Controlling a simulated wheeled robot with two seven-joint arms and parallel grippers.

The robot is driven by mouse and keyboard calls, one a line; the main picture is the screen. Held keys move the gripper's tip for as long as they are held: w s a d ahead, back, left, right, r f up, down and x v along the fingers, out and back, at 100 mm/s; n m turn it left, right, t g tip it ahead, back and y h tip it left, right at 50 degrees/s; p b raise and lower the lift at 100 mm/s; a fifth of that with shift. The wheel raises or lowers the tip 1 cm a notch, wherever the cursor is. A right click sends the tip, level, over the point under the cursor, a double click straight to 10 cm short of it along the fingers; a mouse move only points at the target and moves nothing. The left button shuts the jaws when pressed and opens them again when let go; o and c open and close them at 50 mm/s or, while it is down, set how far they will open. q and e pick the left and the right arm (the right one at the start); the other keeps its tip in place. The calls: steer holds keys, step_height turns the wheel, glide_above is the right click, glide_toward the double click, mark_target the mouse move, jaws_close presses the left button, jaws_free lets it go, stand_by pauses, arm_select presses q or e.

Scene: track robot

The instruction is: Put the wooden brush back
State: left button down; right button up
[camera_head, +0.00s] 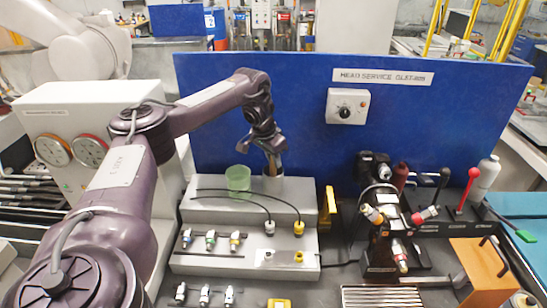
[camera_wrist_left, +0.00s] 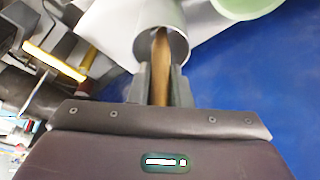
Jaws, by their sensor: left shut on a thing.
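My left gripper (camera_head: 274,149) reaches down at the back of the grey stepped bench block and is shut on the wooden brush (camera_head: 275,163). The brush points down into the mouth of a metal cup (camera_head: 272,184) on the upper step. In the left wrist view, the brown handle (camera_wrist_left: 159,68) is between the fingers (camera_wrist_left: 160,85) of my left gripper, and its far end is inside the round opening of the cup (camera_wrist_left: 184,46). The bristles cannot be made out, nor whether the brush touches the cup's bottom. My right gripper is out of view.
A green translucent cup (camera_head: 238,178) stands just left of the metal cup. Two black cables loop over the block (camera_head: 215,212). A blue panel (camera_head: 300,110) stands close behind. To the right are a yellow bracket (camera_head: 331,205) and a dark stand with coloured fittings (camera_head: 382,240).

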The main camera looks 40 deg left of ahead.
arm_select(q)
steer(key=shift+f, duration=0.2)
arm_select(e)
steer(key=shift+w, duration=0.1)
arm_select(q)
steer(key=c, duration=1.5)
jaws_free()
steer(key=shift+f, duration=0.1)
steer(key=shift+c, duration=0.2)
steer(key=shift+o, duration=1)
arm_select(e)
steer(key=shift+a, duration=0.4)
